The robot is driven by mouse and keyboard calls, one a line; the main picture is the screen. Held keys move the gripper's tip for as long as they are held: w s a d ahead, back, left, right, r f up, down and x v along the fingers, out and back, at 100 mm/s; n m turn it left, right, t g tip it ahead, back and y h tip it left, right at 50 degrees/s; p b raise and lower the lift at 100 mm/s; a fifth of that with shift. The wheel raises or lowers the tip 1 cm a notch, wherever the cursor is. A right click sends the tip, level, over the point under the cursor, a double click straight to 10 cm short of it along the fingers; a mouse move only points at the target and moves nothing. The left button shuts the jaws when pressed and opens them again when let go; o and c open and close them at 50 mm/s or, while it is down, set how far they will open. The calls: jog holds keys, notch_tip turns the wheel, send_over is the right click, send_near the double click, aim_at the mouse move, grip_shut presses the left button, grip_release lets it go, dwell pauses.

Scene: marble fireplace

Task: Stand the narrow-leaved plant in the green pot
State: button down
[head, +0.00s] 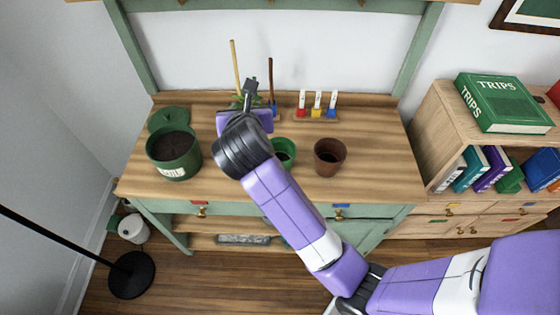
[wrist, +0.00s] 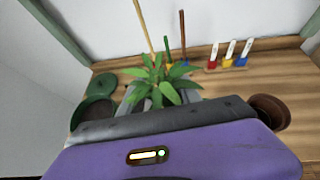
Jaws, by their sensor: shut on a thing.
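A plant with pointed green leaves (wrist: 160,86) shows in the wrist view between the fingers of my gripper (wrist: 158,100), which is shut on it. Its lower part is hidden by my wrist. In the head view my gripper (head: 248,98) is over the back left of the bench, and only bits of green leaf show beside it. The green pot (head: 287,146) stands on the bench, right of and nearer than my gripper, partly covered by my arm. Its inside looks dark. The wrist view does not show this pot.
A brown pot (head: 329,156) stands right of the green one. A large green bin of soil (head: 173,155) stands at left, its lid (head: 169,119) behind it. Coloured markers in a rack (head: 316,115) and upright tools (head: 236,70) stand at the back. The bench's right side is clear.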

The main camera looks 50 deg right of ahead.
jog(key=s+d+r+m+g+h, duration=0.2)
jog(key=s+d+r+m+g, duration=0.15)
jog(key=d+r, duration=0.4)
notch_tip(320, 180, down, 20)
jog(key=b, duration=0.1)
jog(key=shift+d+b, duration=0.35)
jog(key=shift+d, duration=0.1)
jog(key=shift+r, duration=0.1)
jog(key=c, duration=0.8)
grip_release()
jog(key=shift+c, duration=0.2)
jog(key=v, duration=1.2)
